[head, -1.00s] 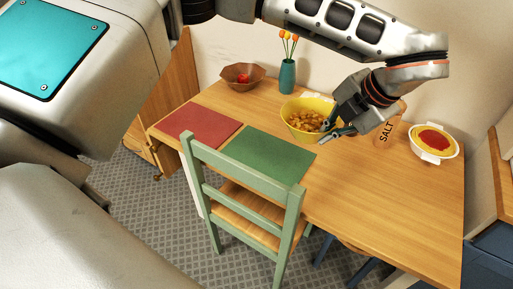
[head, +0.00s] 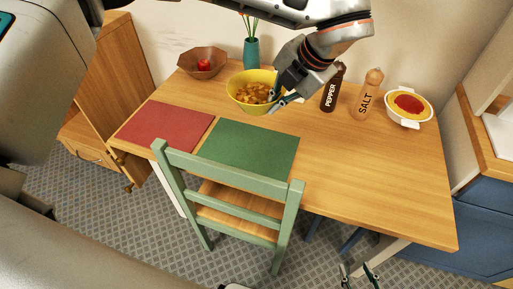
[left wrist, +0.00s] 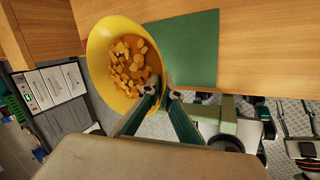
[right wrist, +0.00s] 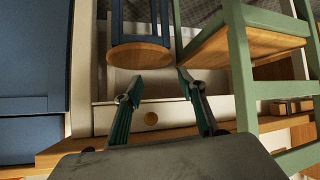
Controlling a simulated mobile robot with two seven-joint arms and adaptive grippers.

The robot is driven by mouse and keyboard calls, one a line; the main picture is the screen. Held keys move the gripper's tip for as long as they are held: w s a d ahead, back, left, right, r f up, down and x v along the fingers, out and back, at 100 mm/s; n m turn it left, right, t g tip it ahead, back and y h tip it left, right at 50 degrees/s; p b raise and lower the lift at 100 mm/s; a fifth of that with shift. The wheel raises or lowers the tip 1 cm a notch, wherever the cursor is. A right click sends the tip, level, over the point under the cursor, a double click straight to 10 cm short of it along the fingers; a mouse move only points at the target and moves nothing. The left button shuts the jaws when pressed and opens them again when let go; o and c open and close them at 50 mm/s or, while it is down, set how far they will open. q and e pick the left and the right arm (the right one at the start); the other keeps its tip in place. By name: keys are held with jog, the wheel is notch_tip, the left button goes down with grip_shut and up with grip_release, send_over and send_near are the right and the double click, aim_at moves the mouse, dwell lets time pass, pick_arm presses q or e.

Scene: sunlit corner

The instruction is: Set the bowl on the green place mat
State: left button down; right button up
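The yellow bowl (head: 237,89) with brown chunks of food shows in the head view behind the green place mat (head: 255,150). It appears held a little above the table. My left gripper (head: 273,103) is at the bowl's right rim. In the left wrist view its fingers (left wrist: 163,90) close on the rim of the bowl (left wrist: 97,60), one inside and one outside, and the green mat (left wrist: 190,45) is beyond. The mat is bare. My right gripper (head: 359,274) is low in front of the table; the right wrist view shows its fingers (right wrist: 158,85) apart and empty.
A red place mat (head: 165,127) lies left of the green one. A green chair (head: 225,170) stands in front. A brown bowl (head: 190,64), teal vase (head: 251,54), pepper mill (head: 328,95), salt mill (head: 365,98) and white dish (head: 422,117) line the back. The table's right part is clear.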

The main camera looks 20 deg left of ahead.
pick_arm(q)
notch_tip(320, 180, down, 18)
jog(key=shift+f+b, duration=0.15)
jog(key=shift+b, duration=0.55)
jog(key=c, duration=2.3)
grip_release()
jog(key=v, duration=1.2)
jog(key=shift+p, duration=0.35)
jog(key=shift+d, duration=0.1)
